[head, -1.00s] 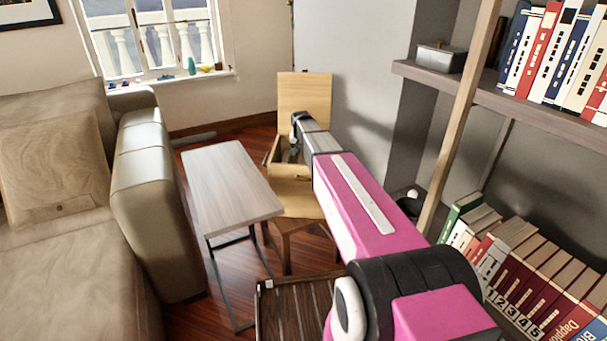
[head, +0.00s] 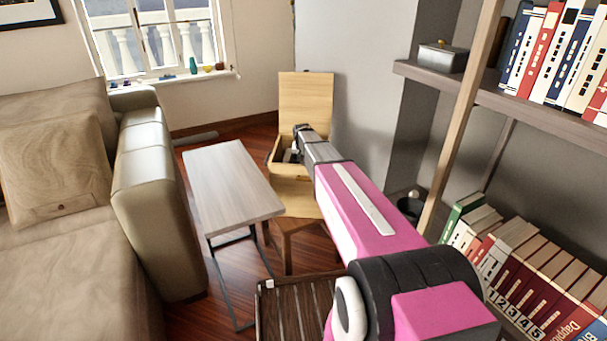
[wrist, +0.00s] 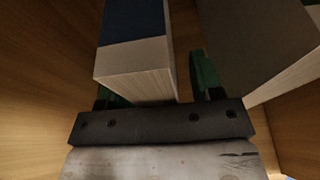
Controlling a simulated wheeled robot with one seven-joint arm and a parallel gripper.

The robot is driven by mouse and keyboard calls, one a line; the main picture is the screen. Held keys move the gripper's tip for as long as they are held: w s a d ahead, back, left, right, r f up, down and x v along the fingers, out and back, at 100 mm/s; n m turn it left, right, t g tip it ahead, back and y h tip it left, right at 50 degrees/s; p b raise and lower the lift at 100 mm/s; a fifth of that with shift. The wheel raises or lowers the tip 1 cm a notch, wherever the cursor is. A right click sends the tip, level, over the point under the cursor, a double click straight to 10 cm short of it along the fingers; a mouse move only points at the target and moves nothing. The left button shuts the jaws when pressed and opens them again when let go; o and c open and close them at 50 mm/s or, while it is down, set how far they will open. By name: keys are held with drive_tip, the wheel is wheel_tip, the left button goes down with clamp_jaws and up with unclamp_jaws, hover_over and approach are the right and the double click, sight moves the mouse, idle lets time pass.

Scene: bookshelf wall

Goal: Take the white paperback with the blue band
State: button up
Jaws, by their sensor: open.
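The white paperback with the blue band (wrist: 135,58) stands in the middle of the wrist view, its pale page edges facing the camera and the blue band at the top. My gripper (wrist: 155,88) is open, with one green finger on each side of this book. I cannot tell whether the fingers touch it. In the head view my gripper reaches down into an open wooden box (head: 285,168), and my arm hides part of the box. The book does not show clearly in the head view.
A dark-covered book (wrist: 255,35) leans close on the right, by the right finger. Wooden walls (wrist: 40,70) close in on the left. A small grey-topped table (head: 230,180) stands left of the box, and a bookshelf (head: 540,115) is on the right.

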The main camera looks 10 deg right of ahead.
drive_tip(key=shift+f, duration=0.2)
clamp_jaws()
drive_tip(key=shift+r, duration=0.1)
